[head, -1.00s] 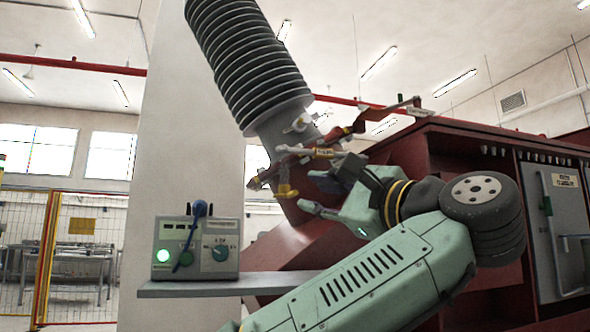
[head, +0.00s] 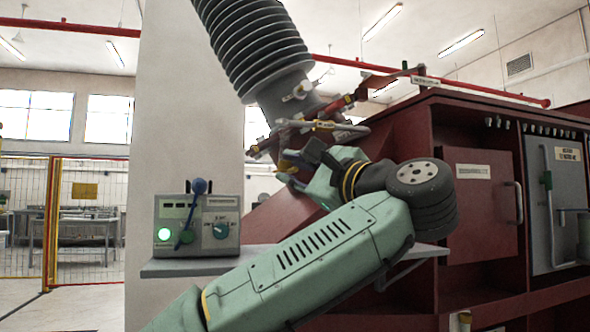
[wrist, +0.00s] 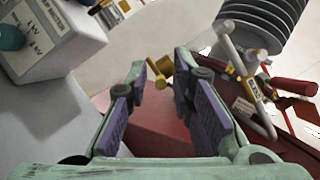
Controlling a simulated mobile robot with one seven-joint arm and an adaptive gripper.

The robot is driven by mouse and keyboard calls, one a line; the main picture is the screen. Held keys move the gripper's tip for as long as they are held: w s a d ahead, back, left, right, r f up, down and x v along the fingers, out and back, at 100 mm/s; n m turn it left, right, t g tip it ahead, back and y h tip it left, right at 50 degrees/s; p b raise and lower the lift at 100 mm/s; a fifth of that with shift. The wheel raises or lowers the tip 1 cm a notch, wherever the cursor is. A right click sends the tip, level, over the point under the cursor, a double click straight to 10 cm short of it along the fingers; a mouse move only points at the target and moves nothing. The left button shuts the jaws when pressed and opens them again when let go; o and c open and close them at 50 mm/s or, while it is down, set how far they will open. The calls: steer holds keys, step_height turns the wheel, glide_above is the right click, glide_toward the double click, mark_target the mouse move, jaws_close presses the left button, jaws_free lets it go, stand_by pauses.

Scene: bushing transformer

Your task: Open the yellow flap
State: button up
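The yellow flap (wrist: 159,72) is a small brass-yellow piece below the ribbed bushing. In the wrist view it shows between and just beyond the two fingertips of my gripper (wrist: 160,75). My gripper is open, with a wide gap between its purple-grey pads. In the head view my gripper (head: 296,172) reaches up to the underside of the bushing's fittings, and the yellow flap (head: 286,167) is partly hidden by it. I cannot tell whether a finger touches the flap.
The ribbed grey bushing (head: 258,50) rises from the dark red transformer (head: 475,205). Red and metal lever fittings (head: 325,112) stick out near my gripper. A grey control box (head: 197,226) with a blue-knobbed lever stands on a shelf (head: 200,268) to the left.

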jaws_close()
steer(key=shift+s+t, duration=0.1)
steer(key=shift+t, duration=0.2)
steer(key=shift+s+a+f+m+t+h+b, duration=0.15)
steer(key=shift+a+m+t+h, duration=0.1)
steer(key=shift+m+h, duration=0.25)
steer(key=shift+s+a+r+m+t+h+b, duration=0.15)
steer(key=shift+m+t+h, duration=0.15)
steer(key=shift+h, duration=0.4)
steer(key=shift+a+f+m+t+h+b, duration=0.15)
steer(key=shift+a+m+t+h, duration=0.1)
steer(key=shift+m+h, duration=0.25)
steer(key=shift+s+a+r+m+g+h+p, duration=0.15)
steer(key=shift+a+m+h+p, duration=1.35)
steer(key=shift+h, duration=1.85)
steer(key=shift+w+a+m+g+h+p, duration=0.1)
steer(key=shift+a+m+g+h+p, duration=0.2)
steer(key=shift+m+h+p, duration=1.6)
steer(key=shift+s+a+r+m+g+h+p, duration=0.25)
steer(key=shift+a+m+h, duration=0.75)
steer(key=shift+m+h, duration=2.55)
steer(key=n+h, duration=0.2)
steer(key=shift+w+f+h, duration=0.2)
steer(key=shift+f+h, duration=0.05)
steer(key=shift+h, duration=0.05)
